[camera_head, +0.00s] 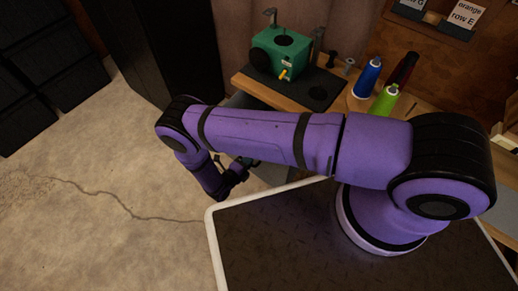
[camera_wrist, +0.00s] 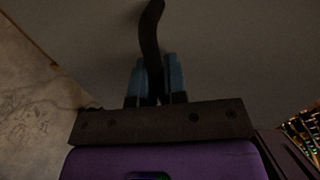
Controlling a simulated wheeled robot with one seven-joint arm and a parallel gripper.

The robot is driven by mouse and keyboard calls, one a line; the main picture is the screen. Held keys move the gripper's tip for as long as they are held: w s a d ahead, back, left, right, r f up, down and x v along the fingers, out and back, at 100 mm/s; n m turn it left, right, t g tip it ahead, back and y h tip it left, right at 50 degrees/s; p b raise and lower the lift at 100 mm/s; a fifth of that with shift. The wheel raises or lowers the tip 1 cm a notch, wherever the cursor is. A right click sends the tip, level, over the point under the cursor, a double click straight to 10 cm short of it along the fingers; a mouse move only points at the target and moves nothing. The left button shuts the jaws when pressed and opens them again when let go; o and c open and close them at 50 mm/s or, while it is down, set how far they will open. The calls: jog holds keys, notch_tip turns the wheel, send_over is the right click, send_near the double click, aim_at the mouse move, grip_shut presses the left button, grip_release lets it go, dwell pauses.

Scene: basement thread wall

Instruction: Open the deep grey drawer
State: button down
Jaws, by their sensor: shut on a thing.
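The grey drawer front (camera_wrist: 230,60) fills most of the wrist view as a plain, dim surface. A dark curved handle (camera_wrist: 151,30) runs down it, and its lower end lies between the two blue-grey fingers of my gripper (camera_wrist: 154,85). My gripper is shut on this handle. In the head view my gripper (camera_head: 246,162) is low beside the bench, partly hidden behind my purple arm. Part of a grey front (camera_head: 272,174) shows beside it under the bench. My arm hides most of the drawer, so I cannot tell how far it stands out.
The wooden bench top (camera_head: 340,110) carries a green machine (camera_head: 282,55) on a dark mat, a blue bottle (camera_head: 367,77) and a green bottle (camera_head: 384,101). Concrete floor (camera_head: 110,190) is open at left. Black cabinets (camera_head: 45,60) stand at the back left. Small colourful items (camera_wrist: 303,130) show at the wrist view's right edge.

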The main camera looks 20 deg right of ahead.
jog(key=f+v, duration=0.1)
jog(key=v, duration=0.5)
jog(key=shift+s+a+f, duration=0.15)
jog(key=shift+s+a, duration=0.1)
jog(key=shift+a, duration=0.1)
jog(key=c, duration=1.2)
grip_release()
jog(key=shift+a, duration=0.1)
jog(key=v, duration=1)
jog(key=shift+s+a, duration=0.25)
